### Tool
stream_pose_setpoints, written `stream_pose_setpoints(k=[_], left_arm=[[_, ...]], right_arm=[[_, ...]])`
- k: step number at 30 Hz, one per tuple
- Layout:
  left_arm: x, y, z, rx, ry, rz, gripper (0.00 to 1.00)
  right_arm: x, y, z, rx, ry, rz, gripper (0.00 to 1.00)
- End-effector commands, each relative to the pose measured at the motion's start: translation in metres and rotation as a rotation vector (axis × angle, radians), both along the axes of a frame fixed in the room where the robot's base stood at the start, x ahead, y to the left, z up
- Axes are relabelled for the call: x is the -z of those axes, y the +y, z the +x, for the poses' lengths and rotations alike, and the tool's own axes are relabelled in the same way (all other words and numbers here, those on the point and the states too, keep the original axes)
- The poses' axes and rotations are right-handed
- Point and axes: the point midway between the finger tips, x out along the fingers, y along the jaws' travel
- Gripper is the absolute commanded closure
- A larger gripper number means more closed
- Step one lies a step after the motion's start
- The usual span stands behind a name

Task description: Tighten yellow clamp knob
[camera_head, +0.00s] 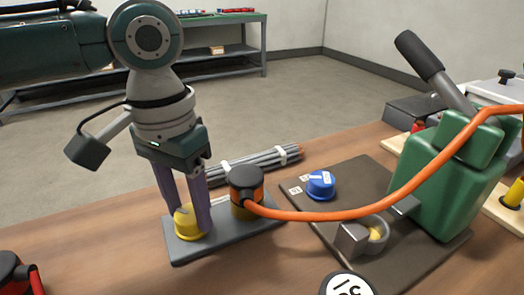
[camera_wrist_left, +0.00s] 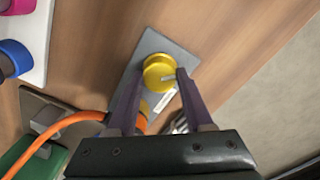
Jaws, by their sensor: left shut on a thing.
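The yellow clamp knob (camera_head: 187,222) sits on a grey plate (camera_head: 240,240) on the wooden table in the head view. It also shows in the left wrist view (camera_wrist_left: 158,70), round, with a pale mark on its top near the right finger. My left gripper (camera_head: 195,222) points down from above, its two purple fingers on either side of the knob and shut on it. The fingers hide part of the knob's sides. My right gripper is in neither view.
An orange and black connector (camera_head: 246,186) stands on the same plate, close beside my left gripper. Its orange hose (camera_head: 370,213) arcs right over a dark plate with a blue knob (camera_head: 321,184) and a green pump body (camera_head: 447,180). Grey rods (camera_head: 255,163) lie behind.

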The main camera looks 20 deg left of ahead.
Motion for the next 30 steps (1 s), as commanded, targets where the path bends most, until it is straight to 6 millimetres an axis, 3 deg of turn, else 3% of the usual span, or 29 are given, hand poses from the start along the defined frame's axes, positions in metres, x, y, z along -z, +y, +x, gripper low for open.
stream_pose_setpoints(k=[11,21,30], left_arm=[[-0.004,0.0,-0.001,0.126,0.004,0.0,1.0],[-0.004,-0.001,-0.001,0.425,0.005,-0.001,1.0],[-0.003,-0.001,0.0,0.711,0.004,-0.001,1.0]], right_arm=[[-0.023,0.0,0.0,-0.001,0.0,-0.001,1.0],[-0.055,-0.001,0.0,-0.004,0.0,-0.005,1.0],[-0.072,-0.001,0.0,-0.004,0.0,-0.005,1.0]])
